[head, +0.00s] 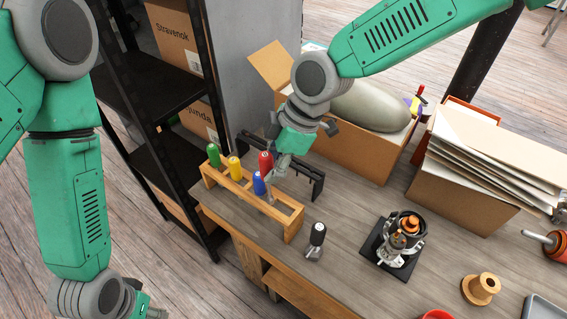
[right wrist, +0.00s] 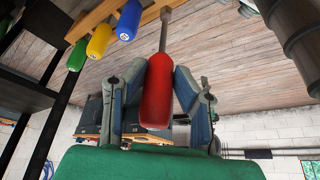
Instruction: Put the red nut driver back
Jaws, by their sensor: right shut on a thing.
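The red nut driver (head: 266,162) is held in my right gripper (head: 277,165), over the wooden rack (head: 293,226). In the right wrist view the red handle (right wrist: 157,92) sits between the two fingers of my right gripper (right wrist: 160,85), and its metal shaft runs to the rack (right wrist: 88,20). I cannot tell whether the tip is inside a hole. Green (head: 214,155), yellow (head: 235,168) and blue (head: 259,184) drivers stand in the rack. My left gripper (head: 150,312) shows only partly at the bottom edge; its fingers are unclear.
A black-handled tool (head: 316,240) stands on the bench in front of the rack. A black bracket (head: 318,186) is behind the rack. An alternator assembly (head: 402,236) on a dark base and a wooden spool (head: 481,288) are to the right. Cardboard boxes (head: 350,152) stand at the back.

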